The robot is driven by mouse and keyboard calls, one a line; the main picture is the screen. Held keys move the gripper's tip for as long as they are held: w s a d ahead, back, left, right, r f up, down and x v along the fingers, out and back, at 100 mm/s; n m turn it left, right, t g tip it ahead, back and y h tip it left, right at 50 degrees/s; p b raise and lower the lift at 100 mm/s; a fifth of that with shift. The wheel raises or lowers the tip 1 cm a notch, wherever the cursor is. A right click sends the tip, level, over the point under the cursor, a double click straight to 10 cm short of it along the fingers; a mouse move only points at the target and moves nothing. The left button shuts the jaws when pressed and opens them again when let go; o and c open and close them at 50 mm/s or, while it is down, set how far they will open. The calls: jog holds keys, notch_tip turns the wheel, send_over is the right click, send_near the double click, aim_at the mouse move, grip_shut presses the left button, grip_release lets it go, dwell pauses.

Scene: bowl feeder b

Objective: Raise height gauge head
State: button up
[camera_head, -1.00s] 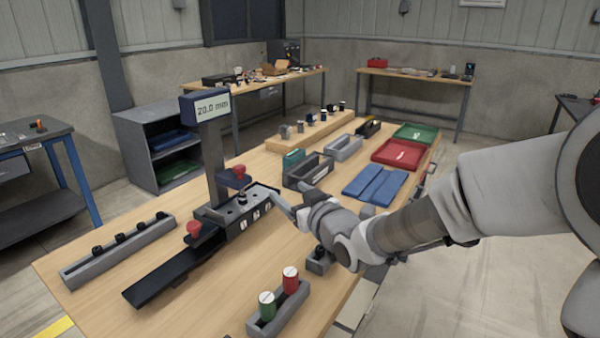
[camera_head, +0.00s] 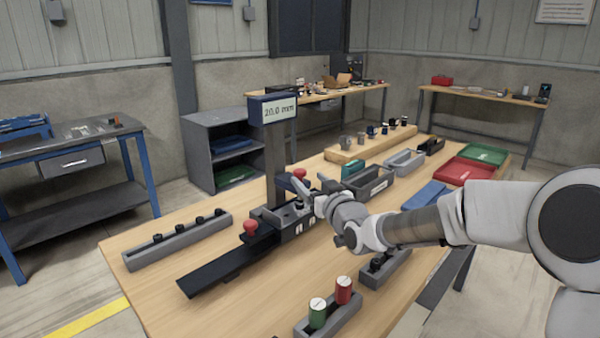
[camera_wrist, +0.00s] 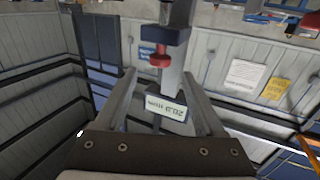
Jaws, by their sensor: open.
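The height gauge (camera_head: 276,160) stands on the bench as a grey upright column with a display (camera_head: 279,110) reading 20.0 mm. Its dark blue head (camera_head: 285,183) sits low on the column with a red knob (camera_head: 299,174). My gripper (camera_head: 312,187) is just right of the head, partly over the gauge base. In the wrist view, my gripper (camera_wrist: 160,78) is open and empty. The red knob (camera_wrist: 160,61) and blue head (camera_wrist: 165,34) appear beyond the fingers, near the gap between them; contact cannot be seen. The display (camera_wrist: 166,108) appears upside down there.
A second red knob (camera_head: 250,228) stands on the base beside a dark ramp (camera_head: 225,270). A grey rack (camera_head: 180,240) lies left. A holder with red (camera_head: 343,291) and green (camera_head: 318,313) cylinders is at the front. Grey bins (camera_head: 374,187) and trays stand behind my arm.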

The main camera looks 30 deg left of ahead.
aim_at(302, 173)
jog(key=shift+x, duration=3.35)
grip_shut()
